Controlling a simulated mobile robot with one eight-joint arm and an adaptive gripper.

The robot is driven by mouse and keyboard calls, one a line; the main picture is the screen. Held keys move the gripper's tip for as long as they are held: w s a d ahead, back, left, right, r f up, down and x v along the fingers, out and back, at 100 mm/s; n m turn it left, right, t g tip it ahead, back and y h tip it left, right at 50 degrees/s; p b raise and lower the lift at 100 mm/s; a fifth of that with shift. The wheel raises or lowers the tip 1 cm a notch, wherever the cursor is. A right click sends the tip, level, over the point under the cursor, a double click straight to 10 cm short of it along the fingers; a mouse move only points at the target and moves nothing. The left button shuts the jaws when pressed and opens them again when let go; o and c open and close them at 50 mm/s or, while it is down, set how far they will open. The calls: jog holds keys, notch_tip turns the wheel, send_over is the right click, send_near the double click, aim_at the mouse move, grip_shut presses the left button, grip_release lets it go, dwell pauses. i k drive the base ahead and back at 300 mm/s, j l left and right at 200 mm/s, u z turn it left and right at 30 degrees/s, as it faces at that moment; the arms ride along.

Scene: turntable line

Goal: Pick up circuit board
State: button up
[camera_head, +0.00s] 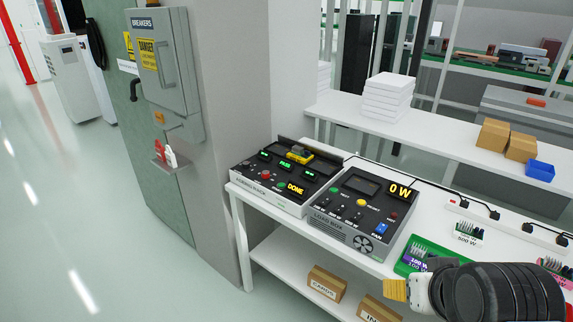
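No circuit board can be made out with certainty. A green board-like piece (428,248) with dark parts and a purple 100 W label lies on the white bench at the right, partly hidden by my arm. A small yellow device (299,155) sits in the left dark console. My gripper (398,290) is at the lower right, in front of the bench edge. A ribbed yellow-orange piece shows at its tip; I cannot tell whether it is part of the gripper or a held thing. Its fingers are not clear.
The left console (265,183) reads DONE; the load box (340,222) reads 0 W. A 500 W piece (467,233) and power strip (485,213) lie at right. Cardboard boxes (326,283) stand on the lower shelf. A breaker cabinet (165,70) is at left, beside open floor.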

aim_at(298, 154)
jog(key=i+j, duration=0.9)
jog(key=i, duration=0.15)
jog(key=i+j, duration=0.9)
jog(key=i, duration=0.15)
